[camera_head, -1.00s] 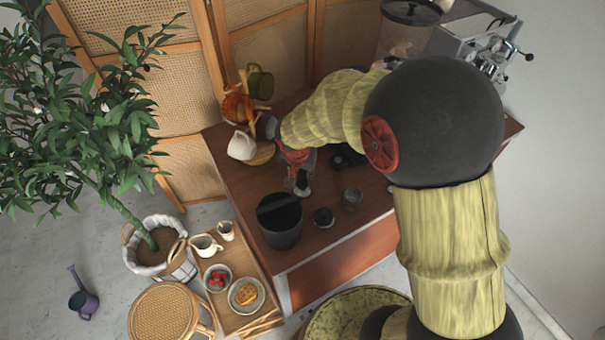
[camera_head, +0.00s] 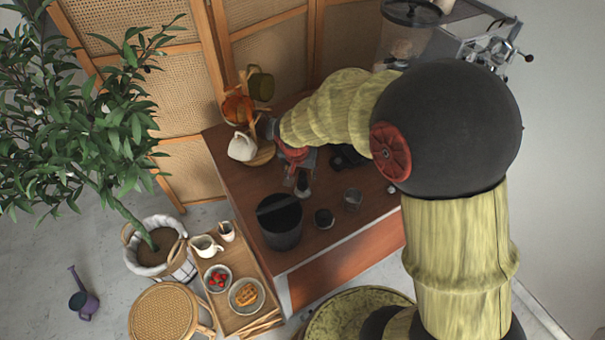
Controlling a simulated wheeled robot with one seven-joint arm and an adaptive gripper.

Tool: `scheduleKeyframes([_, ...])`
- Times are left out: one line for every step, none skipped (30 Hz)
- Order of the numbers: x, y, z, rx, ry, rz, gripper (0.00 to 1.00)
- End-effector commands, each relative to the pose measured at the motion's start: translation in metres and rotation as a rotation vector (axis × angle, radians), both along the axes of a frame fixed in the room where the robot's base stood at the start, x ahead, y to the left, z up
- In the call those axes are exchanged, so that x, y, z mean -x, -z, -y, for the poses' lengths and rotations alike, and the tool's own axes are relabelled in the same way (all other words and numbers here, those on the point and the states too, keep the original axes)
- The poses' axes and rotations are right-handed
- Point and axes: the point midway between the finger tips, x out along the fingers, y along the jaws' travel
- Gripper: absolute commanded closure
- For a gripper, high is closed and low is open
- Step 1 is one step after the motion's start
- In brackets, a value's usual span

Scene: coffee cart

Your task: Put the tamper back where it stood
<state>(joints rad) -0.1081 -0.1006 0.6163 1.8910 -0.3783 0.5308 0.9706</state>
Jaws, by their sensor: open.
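My gripper (camera_head: 299,177) hangs over the wooden cart top (camera_head: 238,185), left of the middle and behind the black bin. Its jaws are open. A small upright piece with a dark, silvery look (camera_head: 303,190) stands at the fingertips; it may be the tamper, but it is too small to be sure. I cannot tell whether the fingers touch it. A short dark round thing (camera_head: 324,218) stands apart, in front and to the right of it.
A black bin (camera_head: 281,228) stands at the cart's front left, and a metal cup (camera_head: 352,198) right of the dark round thing. A mug tree with a white mug (camera_head: 242,147) is close left of my gripper. A grinder (camera_head: 408,38) and coffee machine (camera_head: 490,48) stand behind.

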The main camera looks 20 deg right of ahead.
Motion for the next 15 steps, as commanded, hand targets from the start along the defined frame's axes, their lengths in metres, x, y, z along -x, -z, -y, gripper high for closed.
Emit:
scheduleKeyframes([0.002, -0.013, -0.002, -0.001, -0.001, 0.004, 0.58])
scheduleKeyframes([0.004, -0.019, -0.003, -0.001, -0.001, 0.004, 0.58])
scheduleKeyframes([0.006, -0.027, -0.004, -0.001, 0.0, 0.004, 0.58])
scheduleKeyframes([0.008, -0.034, -0.005, 0.0, 0.0, 0.004, 0.58])
scheduleKeyframes([0.009, -0.04, -0.007, -0.001, 0.0, 0.004, 0.58])
scheduleKeyframes([0.011, -0.048, -0.008, -0.001, 0.0, 0.004, 0.58])
scheduleKeyframes([0.013, -0.054, -0.009, -0.001, 0.0, 0.004, 0.58])
scheduleKeyframes([0.014, -0.059, -0.01, -0.002, 0.0, 0.005, 0.58])
scheduleKeyframes([0.016, -0.066, -0.011, -0.001, -0.001, 0.003, 0.58])
scheduleKeyframes([0.018, -0.071, -0.012, -0.001, -0.001, 0.003, 0.58])
scheduleKeyframes([0.019, -0.075, -0.013, -0.001, -0.001, 0.003, 0.58])
scheduleKeyframes([0.02, -0.081, -0.013, -0.001, -0.001, 0.003, 0.58])
scheduleKeyframes([0.021, -0.084, -0.014, -0.001, -0.001, 0.003, 0.58])
scheduleKeyframes([0.022, -0.087, -0.015, -0.001, -0.001, 0.003, 0.58])
scheduleKeyframes([0.023, -0.09, -0.015, -0.001, 0.001, 0.002, 0.58])
